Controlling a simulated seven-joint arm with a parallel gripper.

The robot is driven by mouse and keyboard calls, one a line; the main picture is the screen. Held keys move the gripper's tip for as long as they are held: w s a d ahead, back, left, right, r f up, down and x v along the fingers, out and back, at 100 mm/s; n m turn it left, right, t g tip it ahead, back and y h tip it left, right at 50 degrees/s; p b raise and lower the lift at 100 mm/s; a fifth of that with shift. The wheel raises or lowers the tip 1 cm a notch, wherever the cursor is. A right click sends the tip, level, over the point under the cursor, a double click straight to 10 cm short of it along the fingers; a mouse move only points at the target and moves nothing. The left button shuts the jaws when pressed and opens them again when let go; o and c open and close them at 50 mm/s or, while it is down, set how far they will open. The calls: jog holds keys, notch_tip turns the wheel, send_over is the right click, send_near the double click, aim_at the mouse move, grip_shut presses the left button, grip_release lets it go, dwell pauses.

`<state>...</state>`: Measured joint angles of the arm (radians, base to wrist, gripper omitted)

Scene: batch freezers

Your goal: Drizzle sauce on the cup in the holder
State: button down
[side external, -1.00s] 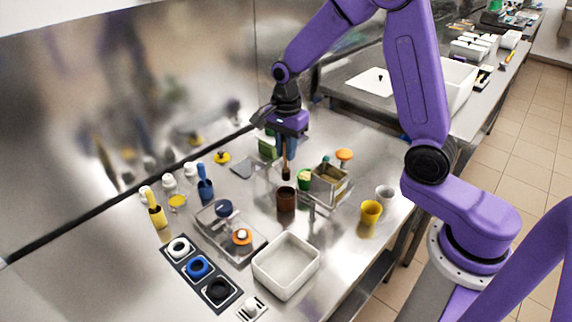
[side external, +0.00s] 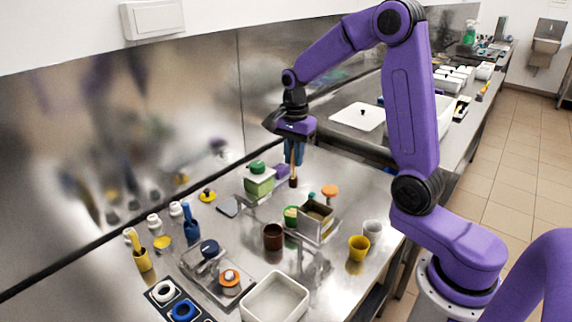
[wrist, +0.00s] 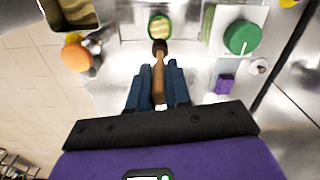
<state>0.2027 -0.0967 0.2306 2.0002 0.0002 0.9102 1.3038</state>
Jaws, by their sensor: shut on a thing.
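My gripper (side external: 293,160) is shut on a wooden-handled utensil (side external: 293,171) with a dark brown end, pointing down above the counter. In the wrist view the handle (wrist: 158,82) stands between the blue fingers (wrist: 158,100). A green cup (side external: 291,214) stands beside a metal box; in the wrist view this cup (wrist: 160,28) shows a pale yellow top, just beyond the utensil's dark end. A dark brown pot (side external: 273,237) stands in front of the green cup, apart from the utensil. Its inside is not clearly visible.
A metal box (side external: 315,222) is right of the green cup. A green-lidded container (side external: 259,182) stands behind left. Yellow (side external: 358,248) and whitish (side external: 372,231) cups stand at right. A white tray (side external: 274,300) is in front. An orange-topped item (side external: 330,191) is at the back.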

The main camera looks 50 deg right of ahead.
aim_at(292, 179)
jog(key=shift+f, duration=3.35)
jog(key=shift+w+d, duration=0.1)
jog(key=shift+d, duration=0.25)
jog(key=shift+a, duration=0.8)
jog(key=shift+r, duration=3.5)
